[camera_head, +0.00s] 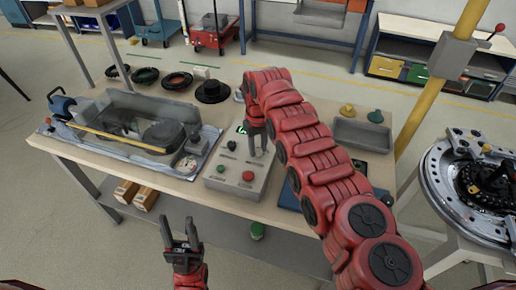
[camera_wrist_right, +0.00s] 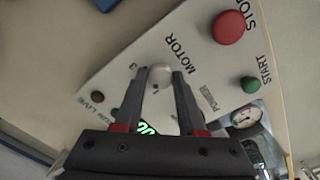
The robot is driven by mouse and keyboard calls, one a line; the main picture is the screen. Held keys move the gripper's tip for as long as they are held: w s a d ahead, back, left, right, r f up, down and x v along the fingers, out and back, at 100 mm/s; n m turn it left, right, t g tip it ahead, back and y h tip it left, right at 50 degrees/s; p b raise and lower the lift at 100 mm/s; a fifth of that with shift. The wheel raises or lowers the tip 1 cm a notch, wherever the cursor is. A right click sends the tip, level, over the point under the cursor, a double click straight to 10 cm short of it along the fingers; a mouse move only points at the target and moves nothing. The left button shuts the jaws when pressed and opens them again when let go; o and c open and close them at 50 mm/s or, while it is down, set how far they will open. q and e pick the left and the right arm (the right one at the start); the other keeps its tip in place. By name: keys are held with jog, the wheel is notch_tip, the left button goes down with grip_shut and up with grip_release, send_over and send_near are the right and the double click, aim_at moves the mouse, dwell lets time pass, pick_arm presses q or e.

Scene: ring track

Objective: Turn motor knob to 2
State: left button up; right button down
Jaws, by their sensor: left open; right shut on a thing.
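The grey control box (camera_head: 237,178) stands at the front of the workbench. The motor knob (camera_wrist_right: 160,75), pale and rounded, is on its panel beside the MOTOR label in the right wrist view. My right gripper (camera_wrist_right: 161,82) has a finger on each side of the knob and is shut on it; in the head view this gripper (camera_head: 258,150) hides the knob. A 3 shows left of the knob, but its pointer cannot be read. A green lit display (camera_wrist_right: 147,128) is partly covered by my fingers. My left gripper (camera_head: 180,246) is open and empty, in front of the bench.
The box has a red STOP button (camera_head: 248,176), a green START button (camera_head: 220,168) and a black knob (camera_head: 231,146). A tank tray (camera_head: 135,120) is left of it. A grey bin (camera_head: 362,134) stands right, behind my right arm. A round machine (camera_head: 480,180) is far right.

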jog(key=shift+f+m+b, duration=0.1)
jog(key=shift+m+b, duration=0.8)
jog(key=shift+m, duration=1)
jog(key=c, duration=0.5)
grip_release()
